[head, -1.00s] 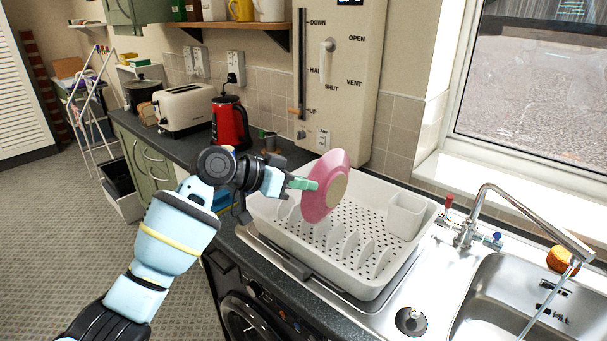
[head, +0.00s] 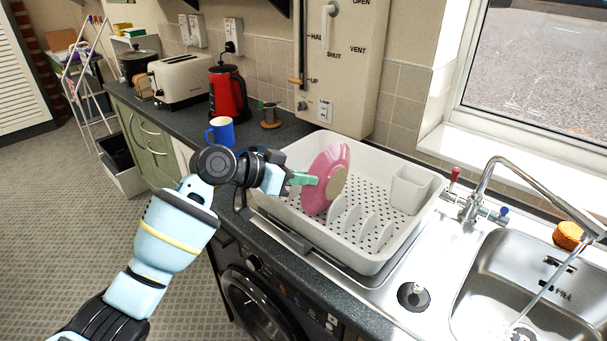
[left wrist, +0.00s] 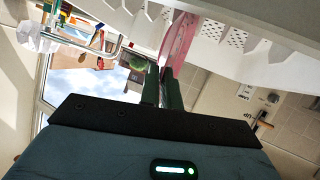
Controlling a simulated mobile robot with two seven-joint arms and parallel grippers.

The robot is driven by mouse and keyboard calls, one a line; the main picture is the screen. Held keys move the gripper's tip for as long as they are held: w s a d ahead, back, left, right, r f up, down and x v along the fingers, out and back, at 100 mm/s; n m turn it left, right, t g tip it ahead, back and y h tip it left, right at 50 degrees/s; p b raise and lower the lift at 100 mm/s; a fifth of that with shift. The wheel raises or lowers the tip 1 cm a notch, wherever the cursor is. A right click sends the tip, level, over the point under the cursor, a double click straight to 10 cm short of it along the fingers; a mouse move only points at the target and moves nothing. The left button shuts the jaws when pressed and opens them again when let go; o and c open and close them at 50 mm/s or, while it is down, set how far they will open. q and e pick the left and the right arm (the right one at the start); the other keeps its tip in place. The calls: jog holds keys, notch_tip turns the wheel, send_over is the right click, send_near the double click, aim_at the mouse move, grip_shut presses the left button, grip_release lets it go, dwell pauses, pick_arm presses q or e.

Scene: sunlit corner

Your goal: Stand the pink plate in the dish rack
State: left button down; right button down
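The pink plate (head: 318,186) is tilted close to upright at the left part of the white dish rack (head: 374,254), among its slots. Its lower edge is inside the rack; I cannot tell whether it touches the rack floor. My left gripper (head: 304,179) is shut on the plate's rim from the left side. In the left wrist view the plate (left wrist: 181,45) shows edge-on between the two fingers of my left gripper (left wrist: 162,88), with the rack's white dividers on both sides. My right gripper is in neither view.
The rack stands on the drainer beside the steel sink (head: 490,290) and tap (head: 475,195). A blue mug (head: 221,132), red kettle (head: 228,105) and toaster (head: 182,80) stand on the counter behind my left arm. A washing machine (head: 255,300) is below the counter.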

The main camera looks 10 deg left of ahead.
pick_arm(q)
jog(key=shift+r, duration=0.1)
jog(key=c, duration=1.6)
grip_release()
jog(key=shift+o, duration=0.3)
